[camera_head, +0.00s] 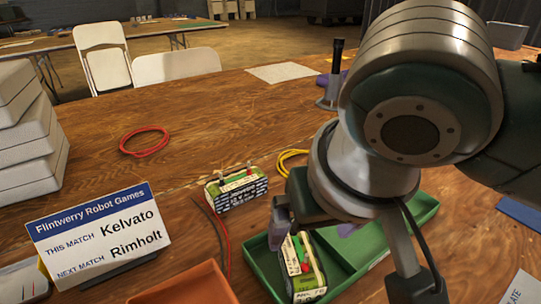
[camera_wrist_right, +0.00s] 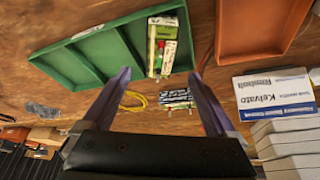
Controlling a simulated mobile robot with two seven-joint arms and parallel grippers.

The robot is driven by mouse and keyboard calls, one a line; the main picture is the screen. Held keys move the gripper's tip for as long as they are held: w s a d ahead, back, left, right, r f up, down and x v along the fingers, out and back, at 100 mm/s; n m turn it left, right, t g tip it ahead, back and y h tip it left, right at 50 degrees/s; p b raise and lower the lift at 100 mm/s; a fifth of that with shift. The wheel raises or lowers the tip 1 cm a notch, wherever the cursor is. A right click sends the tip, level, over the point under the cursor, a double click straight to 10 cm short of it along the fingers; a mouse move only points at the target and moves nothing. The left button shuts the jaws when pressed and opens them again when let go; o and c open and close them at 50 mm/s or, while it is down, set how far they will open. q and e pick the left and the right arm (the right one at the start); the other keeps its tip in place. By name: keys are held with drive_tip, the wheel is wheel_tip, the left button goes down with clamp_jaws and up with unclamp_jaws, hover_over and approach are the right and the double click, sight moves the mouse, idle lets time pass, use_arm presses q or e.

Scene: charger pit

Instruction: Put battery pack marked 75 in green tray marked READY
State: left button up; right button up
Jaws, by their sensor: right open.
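The green tray (camera_head: 268,275) has a divider and also shows in the right wrist view (camera_wrist_right: 88,60). One battery pack (camera_head: 304,268), with a green-and-white top and red and green marks, is at its left end, and shows in the wrist view too (camera_wrist_right: 153,50). A second pack (camera_head: 237,190) stands on the table behind the tray, and in the wrist view it lies between the fingers (camera_wrist_right: 177,98). No number 75 or READY label is legible. My right gripper (camera_head: 313,236) is open and empty above the tray, fingers apart near the first pack. My left gripper is not in view.
An orange tray (camera_head: 187,288) is at the front. A match sign (camera_head: 100,236) and stacked white cases (camera_head: 28,120) stand left. A red cable ring (camera_head: 146,141) and yellow cable (camera_head: 288,160) lie behind.

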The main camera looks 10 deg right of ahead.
drive_tip(key=shift+s+r, duration=0.3)
drive_tip(key=shift+r, duration=0.3)
drive_tip(key=s+a+f+n+y, duration=0.2)
drive_tip(key=s, duration=0.5)
drive_tip(key=s+d+f+g+h, duration=0.1)
drive_tip(key=s+d, duration=0.7)
drive_tip(key=d, duration=0.1)
drive_tip(key=shift+s+h, duration=0.3)
drive_tip(key=shift+s, duration=0.1)
drive_tip(key=shift+d, duration=0.1)
